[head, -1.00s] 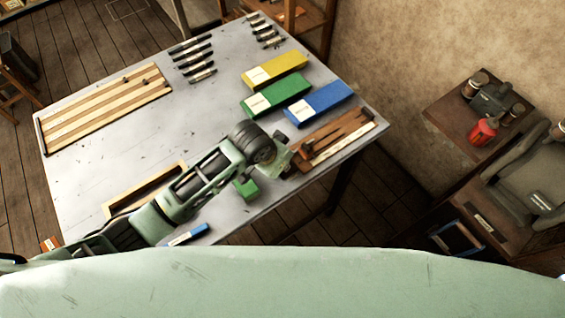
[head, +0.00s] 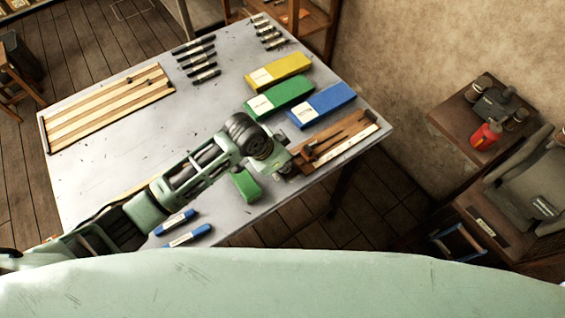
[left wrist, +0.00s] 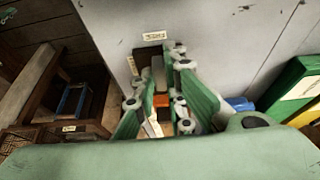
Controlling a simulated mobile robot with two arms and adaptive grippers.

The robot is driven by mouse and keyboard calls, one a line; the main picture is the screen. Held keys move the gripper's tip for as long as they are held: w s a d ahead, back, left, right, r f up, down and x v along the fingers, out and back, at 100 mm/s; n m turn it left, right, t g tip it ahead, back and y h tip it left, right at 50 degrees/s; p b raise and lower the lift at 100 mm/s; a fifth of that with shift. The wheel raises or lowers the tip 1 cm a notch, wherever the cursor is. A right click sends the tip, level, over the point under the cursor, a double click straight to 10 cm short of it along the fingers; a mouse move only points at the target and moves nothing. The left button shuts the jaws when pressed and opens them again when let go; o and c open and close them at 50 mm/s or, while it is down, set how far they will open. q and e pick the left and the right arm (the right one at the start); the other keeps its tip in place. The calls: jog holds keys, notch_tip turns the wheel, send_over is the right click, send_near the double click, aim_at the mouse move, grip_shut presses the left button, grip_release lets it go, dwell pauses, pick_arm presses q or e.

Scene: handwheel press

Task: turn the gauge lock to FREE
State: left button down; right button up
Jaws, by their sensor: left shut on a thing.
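My left gripper (head: 288,161) is at the near-left end of the wooden board and rail (head: 335,143), at the table's right edge. In the left wrist view the same gripper (left wrist: 165,112) has its fingers close around a small part, which I take for the gauge lock. A small orange piece (left wrist: 180,106) shows between the fingers, with a dark brown block (left wrist: 142,60) beyond. The fingers hide most of the held part, so its setting cannot be read. A white label (left wrist: 154,36) is just past the block; its text is too small. My right gripper is not in view.
Yellow (head: 278,70), green (head: 280,98) and blue (head: 322,105) boxes lie behind the gripper. A small green block (head: 246,186) lies beside my arm. Blue markers (head: 187,236) lie near the front edge. A striped board (head: 108,107) is at the left. The table's middle is clear.

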pick_arm(q)
jog(key=c, duration=1.8)
grip_release()
jog(key=shift+r, duration=0.1)
jog(key=v, duration=1.2)
